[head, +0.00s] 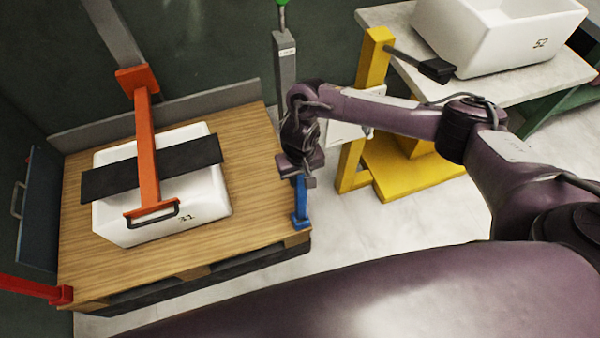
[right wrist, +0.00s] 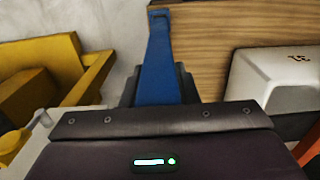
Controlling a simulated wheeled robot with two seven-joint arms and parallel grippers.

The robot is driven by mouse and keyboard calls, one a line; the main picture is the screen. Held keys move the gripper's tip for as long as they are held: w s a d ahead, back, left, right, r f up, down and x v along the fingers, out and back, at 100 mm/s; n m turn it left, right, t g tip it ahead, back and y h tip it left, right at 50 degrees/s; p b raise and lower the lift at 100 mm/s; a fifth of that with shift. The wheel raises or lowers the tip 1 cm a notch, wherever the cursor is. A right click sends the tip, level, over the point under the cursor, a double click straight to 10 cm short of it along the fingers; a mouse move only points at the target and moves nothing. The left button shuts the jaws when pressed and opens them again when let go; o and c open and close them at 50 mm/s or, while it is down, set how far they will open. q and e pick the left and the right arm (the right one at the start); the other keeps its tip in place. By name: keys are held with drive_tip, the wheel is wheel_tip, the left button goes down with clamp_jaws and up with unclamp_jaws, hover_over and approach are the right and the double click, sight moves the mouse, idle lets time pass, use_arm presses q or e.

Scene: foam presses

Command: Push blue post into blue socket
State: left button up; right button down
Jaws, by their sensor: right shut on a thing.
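The blue post (head: 300,203) stands at the right front edge of the wooden platform, beside the white foam block marked 31. My right gripper (head: 299,178) is above its lower part and shut on it. The post's upper part is hidden by the gripper and wrist. In the right wrist view the blue post (right wrist: 158,68) runs from between my dark fingers towards the platform edge and ends in a small wider blue piece. I cannot tell whether that piece is the blue socket, or how deep the post sits. My left gripper is not in view.
An orange bar (head: 147,150) and dark plate (head: 106,182) lie over the white block (head: 130,227) on the wooden platform (head: 258,185). A yellow stand (head: 420,178) is just right of the gripper. Another white block (head: 480,45) rests on a table behind. A grey post (head: 285,75) stands behind.

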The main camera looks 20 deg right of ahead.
sight(301, 195)
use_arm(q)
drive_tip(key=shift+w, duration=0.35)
use_arm(e)
drive_tip(key=shift+f, duration=0.3)
use_arm(q)
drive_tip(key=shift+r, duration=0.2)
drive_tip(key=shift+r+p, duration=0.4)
drive_tip(key=shift+p, duration=0.15)
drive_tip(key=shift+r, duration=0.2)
idle(0.3)
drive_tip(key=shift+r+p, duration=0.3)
drive_tip(key=shift+p, duration=0.2)
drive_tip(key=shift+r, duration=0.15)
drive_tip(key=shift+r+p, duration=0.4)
drive_tip(key=shift+p, duration=0.1)
